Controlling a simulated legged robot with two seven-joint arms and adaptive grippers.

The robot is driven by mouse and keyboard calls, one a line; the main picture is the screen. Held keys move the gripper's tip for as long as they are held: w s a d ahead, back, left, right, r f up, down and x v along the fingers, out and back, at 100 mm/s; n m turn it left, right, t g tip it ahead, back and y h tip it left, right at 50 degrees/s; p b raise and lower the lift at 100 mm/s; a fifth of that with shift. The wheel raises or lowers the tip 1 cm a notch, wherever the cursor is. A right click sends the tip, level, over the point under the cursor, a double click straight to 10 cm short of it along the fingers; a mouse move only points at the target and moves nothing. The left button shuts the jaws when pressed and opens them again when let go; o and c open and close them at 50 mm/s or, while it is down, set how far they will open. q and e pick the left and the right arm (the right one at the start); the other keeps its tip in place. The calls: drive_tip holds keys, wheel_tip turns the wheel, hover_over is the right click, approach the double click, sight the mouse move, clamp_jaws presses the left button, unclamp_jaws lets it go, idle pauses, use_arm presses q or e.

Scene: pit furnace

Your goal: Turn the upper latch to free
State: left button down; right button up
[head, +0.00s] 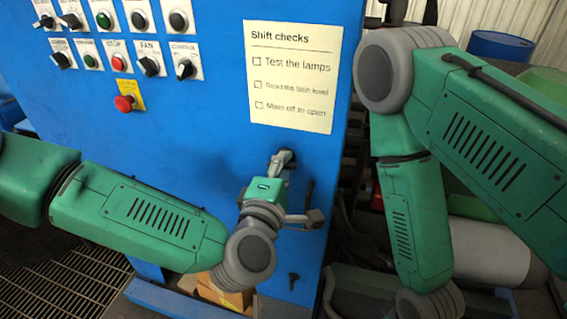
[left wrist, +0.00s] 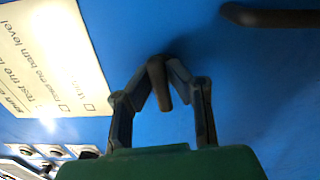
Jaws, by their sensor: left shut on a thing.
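The upper latch (left wrist: 159,84) is a dark, short handle on the blue cabinet front, below the paper sheet in the head view. My left gripper (head: 284,158) reaches it from below; its two fingers (left wrist: 163,84) are shut on the latch in the left wrist view. In the head view the gripper hides most of the latch. The latch stands slightly tilted in the wrist picture. A lower latch (head: 293,281), small and dark, sits further down the cabinet. My right gripper is out of view.
A dark handle (head: 309,194) stands on the cabinet close to the right of my left gripper; a dark bar (left wrist: 270,17) shows in the wrist view. A "Shift checks" sheet (head: 291,75) hangs above. Knobs and a red stop button (head: 124,103) are upper left. My right arm is at right.

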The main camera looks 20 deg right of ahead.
use_arm(q)
drive_tip(key=shift+s+f+m, duration=0.15)
drive_tip(key=shift+f+m, duration=0.1)
drive_tip(key=shift+m, duration=0.45)
drive_tip(key=shift+f, duration=0.1)
drive_tip(key=c, duration=1.6)
unclamp_jaws()
drive_tip(key=shift+o, duration=0.2)
drive_tip(key=shift+d, duration=0.15)
drive_tip(key=shift+s, duration=0.1)
drive_tip(key=v, duration=1.1)
drive_tip(key=shift+s+a, duration=0.15)
drive_tip(key=shift+a, duration=0.1)
